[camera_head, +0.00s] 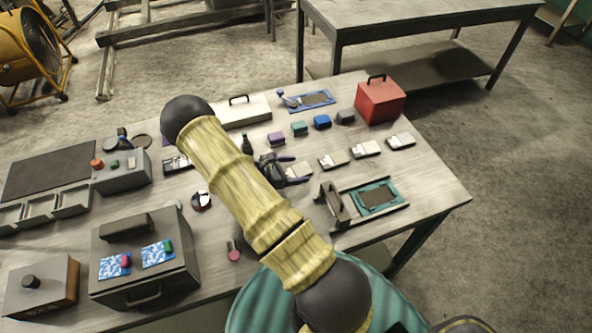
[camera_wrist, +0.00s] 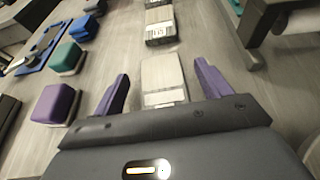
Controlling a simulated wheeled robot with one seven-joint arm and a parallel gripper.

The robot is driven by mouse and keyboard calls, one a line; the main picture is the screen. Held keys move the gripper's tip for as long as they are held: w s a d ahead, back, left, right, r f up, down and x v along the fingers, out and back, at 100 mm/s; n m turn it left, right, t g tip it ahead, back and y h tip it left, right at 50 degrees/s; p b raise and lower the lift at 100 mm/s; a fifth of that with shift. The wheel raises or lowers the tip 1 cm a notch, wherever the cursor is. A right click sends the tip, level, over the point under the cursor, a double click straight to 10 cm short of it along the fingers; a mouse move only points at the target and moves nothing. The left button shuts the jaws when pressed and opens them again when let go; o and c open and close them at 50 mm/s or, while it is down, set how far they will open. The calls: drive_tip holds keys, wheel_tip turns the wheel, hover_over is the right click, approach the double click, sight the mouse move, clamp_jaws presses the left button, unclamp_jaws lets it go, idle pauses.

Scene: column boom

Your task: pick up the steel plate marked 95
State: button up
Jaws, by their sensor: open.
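Several pale steel plates with marked front edges lie in a row on the workbench (camera_head: 440,190). One plate (camera_wrist: 162,75) is between the two purple fingers of my gripper (camera_wrist: 160,72) in the wrist view, with a gap on each side. In the head view the same plate (camera_head: 299,171) shows partly behind my gripper (camera_head: 300,168). My gripper is open and empty; its body covers the plate's near end, and I cannot read its number. A second plate (camera_wrist: 160,28) lies just beyond, its dark digits too blurred to be sure of. Further plates (camera_head: 365,149) (camera_head: 400,141) continue to the right.
Small purple (camera_head: 276,139), teal (camera_head: 299,128) and blue (camera_head: 322,121) blocks stand behind the plates. A dark bottle (camera_head: 247,144) stands left of my gripper. A fixture with a teal frame (camera_head: 398,193) is at front right, and a red box (camera_head: 380,102) at back right.

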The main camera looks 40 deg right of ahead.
sight(299, 170)
drive_tip(key=shift+x, duration=1.15)
drive_tip(key=shift+r, duration=0.15)
drive_tip(key=c, duration=1.5)
drive_tip(key=shift+r+b, duration=0.85)
drive_tip(key=shift+r, duration=4.15)
